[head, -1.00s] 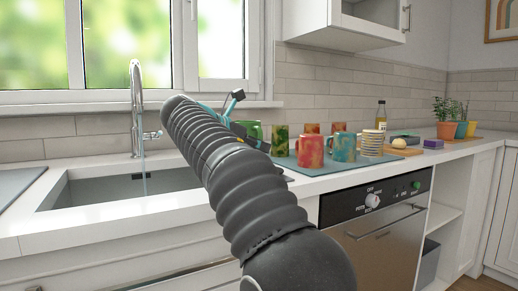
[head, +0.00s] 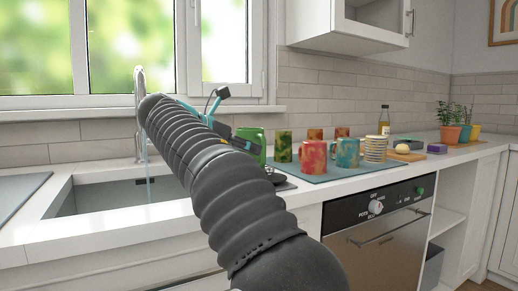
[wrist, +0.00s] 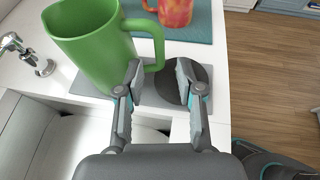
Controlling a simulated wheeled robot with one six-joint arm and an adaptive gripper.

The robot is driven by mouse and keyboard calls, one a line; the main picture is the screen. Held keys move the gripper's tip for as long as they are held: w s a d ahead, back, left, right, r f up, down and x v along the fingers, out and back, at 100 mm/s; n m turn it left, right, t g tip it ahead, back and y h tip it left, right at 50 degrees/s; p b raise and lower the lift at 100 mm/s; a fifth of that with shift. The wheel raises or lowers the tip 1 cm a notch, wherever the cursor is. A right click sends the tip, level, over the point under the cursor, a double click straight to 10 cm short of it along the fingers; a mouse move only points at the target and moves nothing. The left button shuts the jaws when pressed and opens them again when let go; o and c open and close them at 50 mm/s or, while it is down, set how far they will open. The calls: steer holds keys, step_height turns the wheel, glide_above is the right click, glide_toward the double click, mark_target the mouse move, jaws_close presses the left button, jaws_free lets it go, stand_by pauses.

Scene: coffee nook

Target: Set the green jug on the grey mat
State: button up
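The green jug (wrist: 88,48) is in the wrist view at upper left, its handle towards my gripper (wrist: 159,66). In the head view the jug (head: 256,143) is partly hidden behind my arm. My gripper is open, its fingers apart; the lower handle shows near and partly between the fingertips, but I cannot tell if they touch. A small grey mat (wrist: 76,84) shows under the jug's base, with a dark round pad (wrist: 176,88) on its right part. I cannot tell whether the jug rests on the mat. A larger grey slab (head: 17,194) lies left of the sink.
A blue-grey mat (head: 325,174) with several mugs lies right of the jug; a red mug (wrist: 176,12) shows nearest. The sink (head: 105,196) and tap (head: 140,100) are to the left. A bottle, a board and potted plants stand farther right.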

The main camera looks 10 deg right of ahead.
steer(key=p+v, duration=0.1)
steer(key=v, duration=0.5)
steer(key=shift+a+r, duration=0.15)
steer(key=shift+a, duration=0.15)
steer(key=shift+s, duration=0.1)
